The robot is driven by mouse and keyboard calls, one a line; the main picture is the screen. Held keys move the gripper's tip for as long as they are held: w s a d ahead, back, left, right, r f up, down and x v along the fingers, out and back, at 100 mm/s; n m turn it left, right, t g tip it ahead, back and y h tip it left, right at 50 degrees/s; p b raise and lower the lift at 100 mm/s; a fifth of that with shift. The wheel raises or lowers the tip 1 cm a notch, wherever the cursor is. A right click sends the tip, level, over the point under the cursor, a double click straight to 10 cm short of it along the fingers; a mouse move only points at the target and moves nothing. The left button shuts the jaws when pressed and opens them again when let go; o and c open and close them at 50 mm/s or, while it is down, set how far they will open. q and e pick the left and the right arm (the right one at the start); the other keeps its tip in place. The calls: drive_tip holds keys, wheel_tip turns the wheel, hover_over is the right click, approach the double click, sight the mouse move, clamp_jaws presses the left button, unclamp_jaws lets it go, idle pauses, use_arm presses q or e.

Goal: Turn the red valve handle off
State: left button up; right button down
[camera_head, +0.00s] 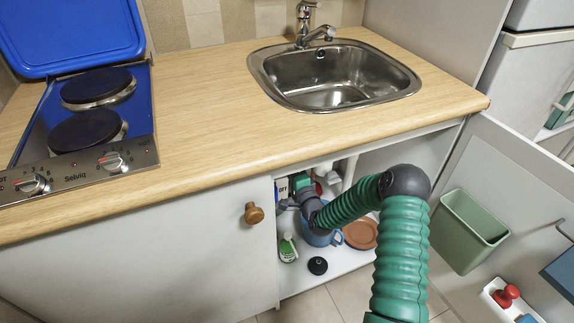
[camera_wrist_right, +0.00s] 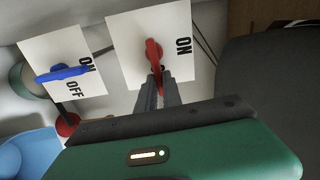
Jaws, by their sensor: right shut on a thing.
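The red valve handle (camera_wrist_right: 153,52) stands in front of a white card marked ON in the right wrist view. It points down the picture, toward my gripper. My right gripper (camera_wrist_right: 157,88) is shut on the lower end of the handle. In the head view my right arm reaches into the open cupboard under the sink, and the gripper (camera_head: 302,186) is small and partly hidden there. A white card (camera_head: 282,188) shows beside it. My left gripper is not in view.
A blue valve handle (camera_wrist_right: 62,73) with an ON/OFF card is left of the red one. A blue pot (camera_head: 318,236), a green-and-white bottle (camera_head: 288,248), a black round object (camera_head: 317,265) and a brown dish (camera_head: 361,233) crowd the cupboard floor. The open door (camera_head: 500,170) stands at right.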

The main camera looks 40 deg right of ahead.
drive_tip(key=shift+s+d+f, duration=0.15)
drive_tip(key=shift+d+f, duration=0.05)
drive_tip(key=shift+f, duration=0.05)
drive_tip(key=c, duration=1.5)
unclamp_jaws()
drive_tip(key=shift+r, duration=0.1)
drive_tip(key=p+v, duration=0.5)
drive_tip(key=v, duration=1.1)
drive_tip(key=shift+s+a, duration=0.2)
drive_tip(key=shift+s, duration=0.1)
